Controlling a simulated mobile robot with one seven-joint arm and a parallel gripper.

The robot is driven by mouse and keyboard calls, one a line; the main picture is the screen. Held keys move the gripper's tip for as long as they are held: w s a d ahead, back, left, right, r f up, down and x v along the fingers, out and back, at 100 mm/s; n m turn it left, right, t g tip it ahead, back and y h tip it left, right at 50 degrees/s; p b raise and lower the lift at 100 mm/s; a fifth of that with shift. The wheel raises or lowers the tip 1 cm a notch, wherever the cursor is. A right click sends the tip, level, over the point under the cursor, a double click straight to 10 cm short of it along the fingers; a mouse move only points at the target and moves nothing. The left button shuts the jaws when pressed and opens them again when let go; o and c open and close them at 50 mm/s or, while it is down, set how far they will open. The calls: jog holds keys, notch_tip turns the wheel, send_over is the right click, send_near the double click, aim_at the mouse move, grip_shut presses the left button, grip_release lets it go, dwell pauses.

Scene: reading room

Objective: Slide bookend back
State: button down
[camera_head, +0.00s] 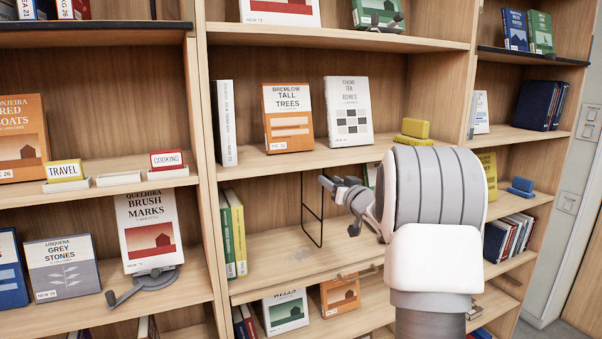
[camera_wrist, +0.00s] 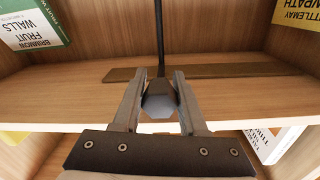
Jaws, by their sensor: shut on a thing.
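The bookend (camera_head: 303,205) is a thin black wire frame, upright on the middle shelf to the right of a green and a yellow book. In the wrist view it shows as a dark upright bar (camera_wrist: 160,40). My gripper (camera_head: 338,205) is at the frame's right side, partly hidden behind my own arm. In the wrist view my gripper (camera_wrist: 159,100) is shut on a grey faceted block (camera_wrist: 160,104), which appears to meet the end of the dark bar. I take this block as part of the bookend. The frame's foot is hard to make out.
The green book (camera_head: 227,238) and yellow book (camera_head: 238,232) stand left of the frame, with a gap between. The shelf board (camera_head: 275,255) is bare in front of the frame. Display books (camera_head: 288,118) stand on the shelf above. My arm hides the shelf's right part.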

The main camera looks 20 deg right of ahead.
jog(key=d+p, duration=0.2)
jog(key=d, duration=0.6)
jog(key=shift+d+p, duration=0.15)
jog(key=shift+p, duration=0.25)
jog(key=shift+c, duration=2.3)
grip_release()
jog(key=shift+s, duration=0.1)
jog(key=s+b, duration=0.3)
jog(key=s, duration=1.4)
jog(key=shift+s+a, duration=0.15)
jog(key=shift+a, duration=0.15)
